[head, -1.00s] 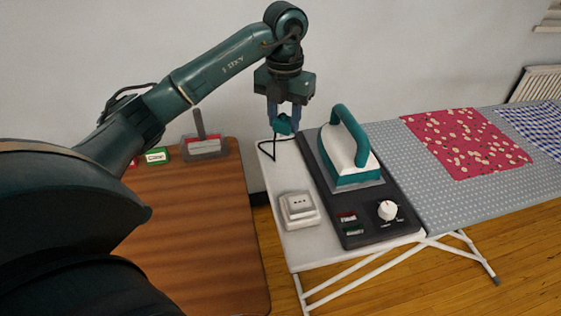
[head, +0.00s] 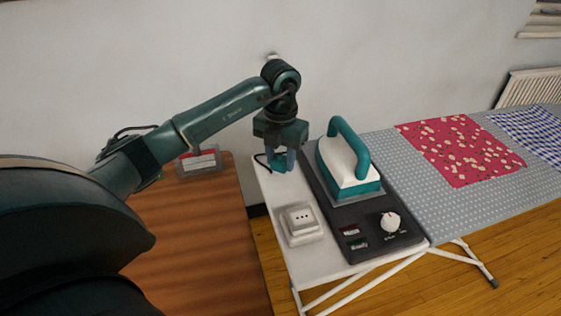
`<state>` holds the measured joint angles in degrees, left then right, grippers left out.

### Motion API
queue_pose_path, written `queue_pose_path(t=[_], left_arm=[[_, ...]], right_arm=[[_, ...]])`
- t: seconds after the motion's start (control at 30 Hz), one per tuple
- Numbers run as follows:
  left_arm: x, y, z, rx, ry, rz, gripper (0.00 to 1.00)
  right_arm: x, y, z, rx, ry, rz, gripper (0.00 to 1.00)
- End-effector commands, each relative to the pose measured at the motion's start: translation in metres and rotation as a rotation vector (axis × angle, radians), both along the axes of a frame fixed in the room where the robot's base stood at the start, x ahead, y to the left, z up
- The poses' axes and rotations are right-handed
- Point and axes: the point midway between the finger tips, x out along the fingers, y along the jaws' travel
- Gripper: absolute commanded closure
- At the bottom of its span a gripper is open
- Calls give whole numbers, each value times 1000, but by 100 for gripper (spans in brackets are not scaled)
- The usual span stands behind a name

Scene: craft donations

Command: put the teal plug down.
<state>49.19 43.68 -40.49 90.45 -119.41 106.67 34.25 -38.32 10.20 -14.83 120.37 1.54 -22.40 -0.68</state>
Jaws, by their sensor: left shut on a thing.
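The teal plug (head: 280,166) is between the fingers of my left gripper (head: 284,160), which is shut on it. The gripper points down over the far part of the white end panel (head: 277,196) of the ironing board. A dark cord (head: 262,165) runs from the plug's left side. The plug is low over the panel; I cannot tell whether it touches. The white socket block (head: 300,224) sits nearer on the same panel, apart from the plug. My right gripper is not in view.
A teal and white iron (head: 348,166) stands on a dark base with a dial (head: 390,223), close to the right of the gripper. A brown wooden table (head: 211,240) is at left, with a grey sign holder (head: 199,161). Red floral cloth (head: 460,149) lies on the board.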

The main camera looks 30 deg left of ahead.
Motion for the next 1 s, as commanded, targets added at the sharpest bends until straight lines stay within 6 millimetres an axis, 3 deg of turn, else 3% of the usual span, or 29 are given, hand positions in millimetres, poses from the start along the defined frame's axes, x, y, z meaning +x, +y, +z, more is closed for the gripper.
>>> queue_pose_path(t=[0.13,0.87,0.9,1.0], left_arm=[[0,0,-17,0,0,-1,100],[0,0,-29,0,-1,0,100],[0,0,-29,0,-1,0,61],[0,0,-29,0,-1,0,53]], right_arm=[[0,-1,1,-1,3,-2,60],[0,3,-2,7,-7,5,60],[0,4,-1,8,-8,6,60],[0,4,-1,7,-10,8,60]])
